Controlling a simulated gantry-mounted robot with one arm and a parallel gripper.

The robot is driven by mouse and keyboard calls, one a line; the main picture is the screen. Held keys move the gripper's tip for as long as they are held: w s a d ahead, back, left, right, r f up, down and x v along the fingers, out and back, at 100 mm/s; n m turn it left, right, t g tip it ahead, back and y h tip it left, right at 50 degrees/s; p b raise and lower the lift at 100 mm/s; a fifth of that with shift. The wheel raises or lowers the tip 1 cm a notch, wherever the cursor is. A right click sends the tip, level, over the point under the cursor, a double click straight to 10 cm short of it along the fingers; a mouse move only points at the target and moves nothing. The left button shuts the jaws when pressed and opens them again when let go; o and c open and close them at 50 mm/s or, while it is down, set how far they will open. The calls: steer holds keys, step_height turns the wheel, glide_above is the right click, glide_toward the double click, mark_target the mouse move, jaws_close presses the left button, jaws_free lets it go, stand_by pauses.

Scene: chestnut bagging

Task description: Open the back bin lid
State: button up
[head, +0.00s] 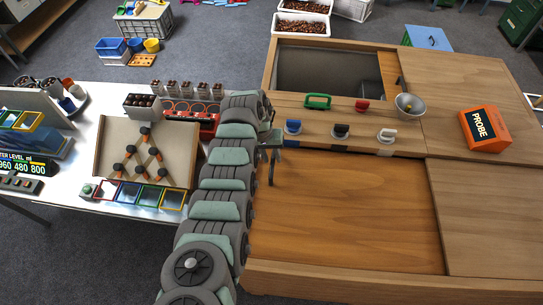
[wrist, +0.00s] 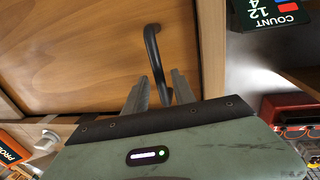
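My gripper (wrist: 158,80) is open in the wrist view, with its two grey fingers on either side of a black bar handle (wrist: 152,42). The handle stands on a brown wooden lid (wrist: 85,45). Gaps show between bar and fingers. In the head view my gripper (head: 271,146) is at the left edge of the near wooden lid (head: 345,200), above its dark handle (head: 271,172). This lid lies flat and covers the near bin. The far bin (head: 325,68) shows a dark opening, with a handle (head: 399,84) at its right edge.
Between the bins a wooden strip carries a green handle (head: 318,101), several knobs and a metal bowl (head: 408,105). An orange PROBE box (head: 485,129) sits at right. The white table (head: 90,97) with a tilted peg board (head: 146,155) stands left of my arm.

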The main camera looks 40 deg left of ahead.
jaws_close()
stand_by(1.2)
